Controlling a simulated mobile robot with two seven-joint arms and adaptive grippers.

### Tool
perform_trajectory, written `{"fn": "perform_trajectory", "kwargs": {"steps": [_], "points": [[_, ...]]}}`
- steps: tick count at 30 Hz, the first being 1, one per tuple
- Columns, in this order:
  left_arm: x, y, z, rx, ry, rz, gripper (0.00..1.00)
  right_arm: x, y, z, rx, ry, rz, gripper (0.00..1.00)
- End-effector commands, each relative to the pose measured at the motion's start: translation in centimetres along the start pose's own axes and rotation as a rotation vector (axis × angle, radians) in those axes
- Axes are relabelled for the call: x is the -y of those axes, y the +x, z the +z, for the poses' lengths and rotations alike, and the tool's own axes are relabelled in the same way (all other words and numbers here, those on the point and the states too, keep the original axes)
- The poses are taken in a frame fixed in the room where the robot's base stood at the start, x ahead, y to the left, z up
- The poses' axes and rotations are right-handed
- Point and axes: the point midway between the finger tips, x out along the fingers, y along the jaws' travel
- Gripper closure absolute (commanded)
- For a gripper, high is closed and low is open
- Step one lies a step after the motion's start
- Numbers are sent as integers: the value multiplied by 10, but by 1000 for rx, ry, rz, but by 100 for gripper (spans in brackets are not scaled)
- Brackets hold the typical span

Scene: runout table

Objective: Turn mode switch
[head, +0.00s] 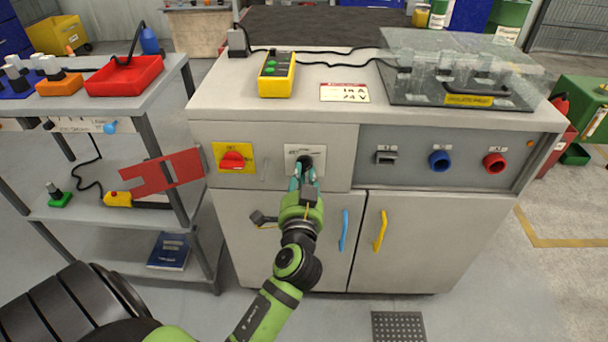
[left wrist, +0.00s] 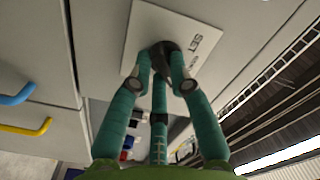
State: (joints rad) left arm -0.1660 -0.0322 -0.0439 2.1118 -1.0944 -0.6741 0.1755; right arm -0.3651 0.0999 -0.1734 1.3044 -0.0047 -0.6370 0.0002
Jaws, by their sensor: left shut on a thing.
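The mode switch is a black knob (head: 306,161) on a white plate (head: 292,152) on the front of the grey cabinet. It also shows in the left wrist view as a dark knob (left wrist: 165,47) on the white plate (left wrist: 195,20), which carries partly hidden lettering. My left gripper (head: 304,172) has teal fingers and is shut on the knob. In the left wrist view its fingers (left wrist: 162,62) close around the knob, covering part of it. The knob's pointing direction cannot be told. My right gripper is not in view.
Left of the switch is a red rotary switch (head: 232,160) on a yellow plate. To the right are a blue connector (head: 439,160) and a red connector (head: 495,162). Blue (head: 344,230) and yellow (head: 380,231) door handles stick out below. A shelf cart (head: 165,95) stands at left.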

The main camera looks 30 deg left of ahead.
Motion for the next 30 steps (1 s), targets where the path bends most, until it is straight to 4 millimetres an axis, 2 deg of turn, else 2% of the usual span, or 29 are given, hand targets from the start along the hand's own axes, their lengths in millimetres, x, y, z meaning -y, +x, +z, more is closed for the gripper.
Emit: {"fn": "perform_trajectory", "kwargs": {"steps": [6, 7, 9, 20, 23, 30], "points": [[1, 0, -1, -4, -1, -2, 100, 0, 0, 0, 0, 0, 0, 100], [1, 0, -1, -4, -2, -2, 76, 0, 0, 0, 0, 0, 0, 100], [1, 0, -1, -3, -2, -2, 56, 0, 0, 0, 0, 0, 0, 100], [0, -3, 0, -1, -3, 1, 56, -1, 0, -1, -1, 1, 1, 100], [-1, -14, 0, 1, -4, 3, 56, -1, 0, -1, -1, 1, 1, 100], [0, -55, 1, 2, -4, 1, 56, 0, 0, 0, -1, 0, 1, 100]]}}
